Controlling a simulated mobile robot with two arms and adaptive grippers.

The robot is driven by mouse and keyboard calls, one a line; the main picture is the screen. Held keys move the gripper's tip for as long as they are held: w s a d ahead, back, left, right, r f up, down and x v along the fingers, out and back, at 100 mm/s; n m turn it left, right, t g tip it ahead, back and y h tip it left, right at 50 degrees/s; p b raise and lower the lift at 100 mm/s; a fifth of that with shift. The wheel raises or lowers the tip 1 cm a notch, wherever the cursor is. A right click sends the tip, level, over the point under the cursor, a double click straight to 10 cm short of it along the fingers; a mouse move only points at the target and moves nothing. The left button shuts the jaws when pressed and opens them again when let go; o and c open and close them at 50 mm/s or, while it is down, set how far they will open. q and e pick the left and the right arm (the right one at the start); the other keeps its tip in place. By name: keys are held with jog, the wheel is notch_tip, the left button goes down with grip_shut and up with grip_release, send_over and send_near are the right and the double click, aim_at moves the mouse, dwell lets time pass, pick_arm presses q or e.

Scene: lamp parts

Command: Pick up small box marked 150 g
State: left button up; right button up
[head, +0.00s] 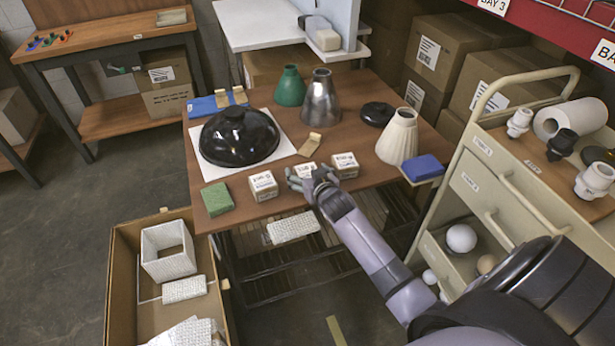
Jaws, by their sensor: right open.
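Three small white-topped cartons stand in a row along the front of the wooden table (348,103): a left one (263,186), a middle one (305,169) and a right one (345,164). Their printed labels are too small to read, so I cannot tell which is marked 150 g. My right gripper (301,181) is open at the near side of the middle carton and covers its lower front. I cannot tell whether the fingers touch it. My left gripper is not in view.
A black dome shade (239,137) lies on a white sheet behind the cartons. A green block (217,199) and a blue block (422,168) lie near the table's front corners. A cream shade (397,138) stands right. A cart (480,185) stands close to my right arm.

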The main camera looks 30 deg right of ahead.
jog(key=shift+w, duration=0.1)
jog(key=c, duration=1.3)
